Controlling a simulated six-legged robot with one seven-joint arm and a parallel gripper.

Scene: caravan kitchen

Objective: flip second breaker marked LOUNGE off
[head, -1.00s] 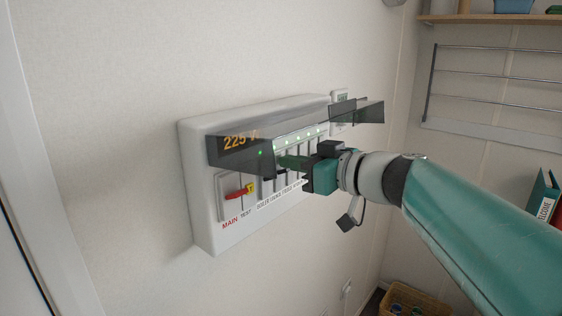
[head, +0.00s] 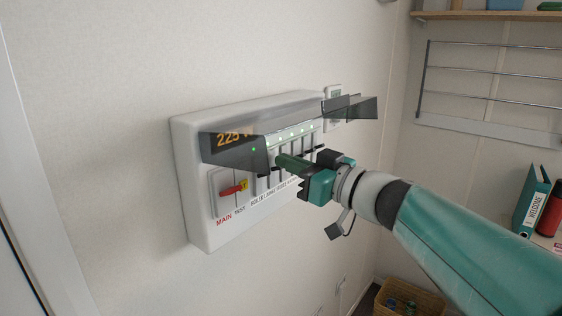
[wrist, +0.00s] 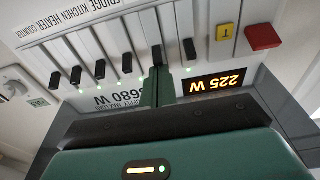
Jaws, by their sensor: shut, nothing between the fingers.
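A white breaker box (head: 195,235) with a raised smoky clear cover (head: 235,157) hangs on the wall. Its row of black-tipped levers shows upside down in the wrist view. The second breaker, LOUNGE (wrist: 157,55), is second from the right in that row; its black tip lines up with the other tips. My gripper (head: 279,159) is shut and empty. Its green fingertips (wrist: 165,82) lie just below the LOUNGE lever in the wrist view, close to the BOILER lever (wrist: 189,48). I cannot tell whether they touch it. The LOUNGE lamp seems hidden behind the fingers.
The red MAIN switch (head: 231,190) and yellow TEST button (head: 244,184) are left of the breakers. The display (wrist: 212,83) reads 225 W. Several green lamps are lit. A small wall unit (head: 333,93) is to the right. A wire rack (head: 485,68) is farther right.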

